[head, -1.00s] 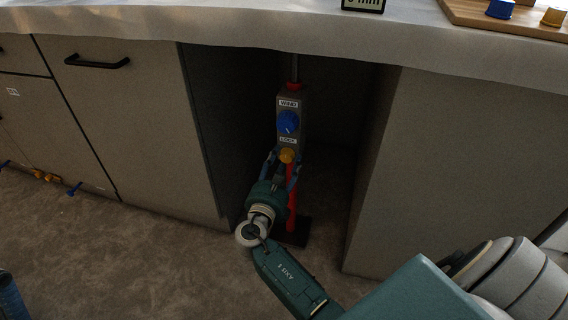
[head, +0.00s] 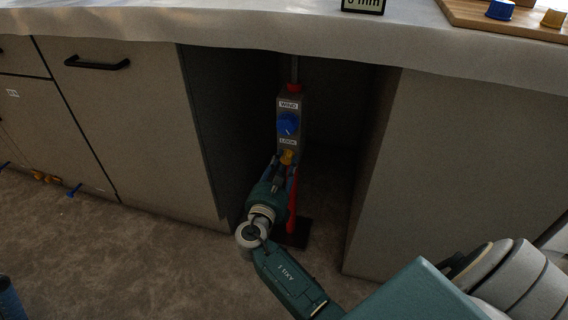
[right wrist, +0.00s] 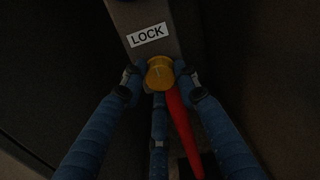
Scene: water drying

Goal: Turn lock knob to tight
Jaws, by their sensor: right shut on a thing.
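The yellow lock knob (head: 287,157) sits on a grey upright box (head: 291,107) under the counter, below the "LOCK" label (head: 288,142). In the right wrist view the knob (right wrist: 159,73) is round with a small mark on its face. My right gripper (head: 286,164) reaches up from below and is shut on the knob; its blue fingers (right wrist: 160,78) sit on both sides of it, with a third finger below. A blue knob (head: 288,123) under the "WIND" label (head: 288,105) is above. A shadowed part of the knob's sides is hidden by the fingers.
Cabinet panels stand left (head: 130,130) and right (head: 450,150) of the dark opening. The white counter (head: 230,45) overhangs it. A red post (head: 292,212) stands on a dark base (head: 298,236). The floor in front is mostly clear.

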